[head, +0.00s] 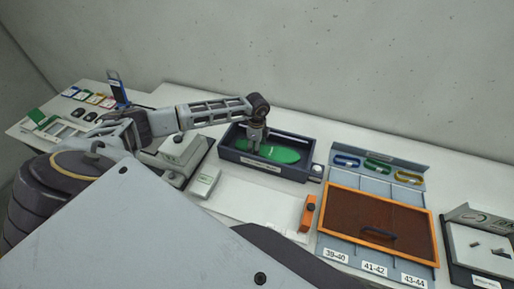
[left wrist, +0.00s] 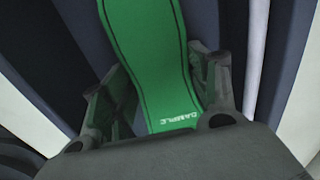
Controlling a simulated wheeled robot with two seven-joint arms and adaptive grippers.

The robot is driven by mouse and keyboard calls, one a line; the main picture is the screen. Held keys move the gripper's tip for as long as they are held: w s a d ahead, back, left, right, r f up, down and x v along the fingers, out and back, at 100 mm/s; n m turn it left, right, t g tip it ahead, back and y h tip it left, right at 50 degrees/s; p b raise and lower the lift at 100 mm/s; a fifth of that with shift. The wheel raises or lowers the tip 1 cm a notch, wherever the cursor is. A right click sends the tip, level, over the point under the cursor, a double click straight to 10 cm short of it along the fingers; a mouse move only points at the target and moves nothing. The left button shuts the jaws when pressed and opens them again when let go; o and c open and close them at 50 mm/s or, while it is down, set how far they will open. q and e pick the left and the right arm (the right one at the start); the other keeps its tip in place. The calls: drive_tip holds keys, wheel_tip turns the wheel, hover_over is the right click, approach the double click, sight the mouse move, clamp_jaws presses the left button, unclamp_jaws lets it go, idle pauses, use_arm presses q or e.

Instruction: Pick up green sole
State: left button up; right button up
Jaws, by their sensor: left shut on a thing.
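The green sole (head: 280,154) lies in a dark blue-grey tray (head: 300,173) at the middle of the table in the head view. My left gripper (head: 254,149) reaches down into the tray at the sole's left part. In the left wrist view the green sole (left wrist: 150,60) runs between the two fingers of my left gripper (left wrist: 158,98), with white lettering near the palm. The gripper is shut on the sole. In the head view I cannot tell whether the sole is clear of the tray floor. My right gripper is not in view.
Right of the tray is a rack with an orange-framed brown panel (head: 378,226) and size labels. Blue, green and yellow rings (head: 378,167) lie behind it. An orange block (head: 308,213) and a small light box (head: 204,183) lie in front of the tray. A grey device (head: 178,150) stands to its left.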

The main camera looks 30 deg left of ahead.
use_arm(q)
wheel_tip(320, 180, up, 10)
drive_tip(key=b, duration=0.2)
idle(0.4)
drive_tip(key=shift+f, duration=0.15)
idle(0.6)
